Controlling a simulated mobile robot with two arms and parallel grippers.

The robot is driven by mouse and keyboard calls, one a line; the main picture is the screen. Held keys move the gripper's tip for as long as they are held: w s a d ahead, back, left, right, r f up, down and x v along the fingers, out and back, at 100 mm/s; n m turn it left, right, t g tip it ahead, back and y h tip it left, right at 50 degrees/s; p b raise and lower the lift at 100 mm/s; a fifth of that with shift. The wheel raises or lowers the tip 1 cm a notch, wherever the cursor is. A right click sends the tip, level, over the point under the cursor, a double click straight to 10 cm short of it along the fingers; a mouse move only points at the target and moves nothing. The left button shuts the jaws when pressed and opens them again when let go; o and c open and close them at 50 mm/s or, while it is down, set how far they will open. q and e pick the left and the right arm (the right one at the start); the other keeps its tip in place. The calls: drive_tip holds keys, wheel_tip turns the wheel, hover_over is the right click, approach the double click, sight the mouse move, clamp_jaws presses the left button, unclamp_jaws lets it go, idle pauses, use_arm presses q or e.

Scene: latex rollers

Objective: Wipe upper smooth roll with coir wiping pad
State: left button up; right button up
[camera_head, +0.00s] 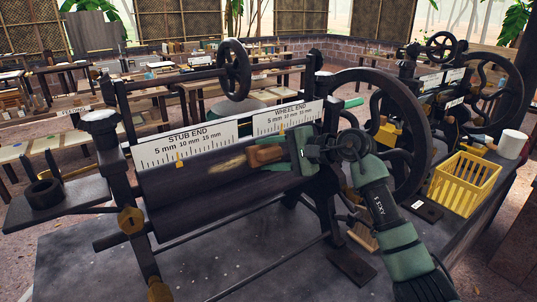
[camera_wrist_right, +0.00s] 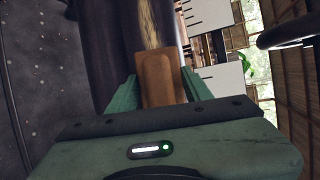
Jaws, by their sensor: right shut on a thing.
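The upper smooth roll (camera_head: 200,191) is a long dark cylinder across the middle of the head view, below the scale signs. It also shows in the right wrist view (camera_wrist_right: 110,30). My right gripper (camera_head: 285,157) is shut on the brown wooden handle of the coir wiping pad (camera_head: 234,162), near the wheel end of the roll. The pad's tan fibre points left and lies along the roll, seemingly against it; exact contact is unclear. In the right wrist view the pad's handle (camera_wrist_right: 160,78) sits between the green fingers. My left gripper is not in view.
The stub end sign (camera_head: 187,144) and wheel end sign (camera_head: 287,117) stand just behind the roll. A large handwheel (camera_head: 421,130) stands right of it. A yellow basket (camera_head: 464,183) and a white cup (camera_head: 511,144) are on the right. A brush (camera_head: 361,236) lies below my right arm.

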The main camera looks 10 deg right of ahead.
drive_tip(key=shift+w+a+f+b, duration=0.2)
drive_tip(key=shift+w+b, duration=0.2)
drive_tip(key=shift+w, duration=0.1)
drive_tip(key=shift+w+a+f+b, duration=0.2)
drive_tip(key=shift+w+b, duration=0.15)
drive_tip(key=shift+w, duration=0.1)
idle(0.3)
drive_tip(key=shift+a, duration=0.1)
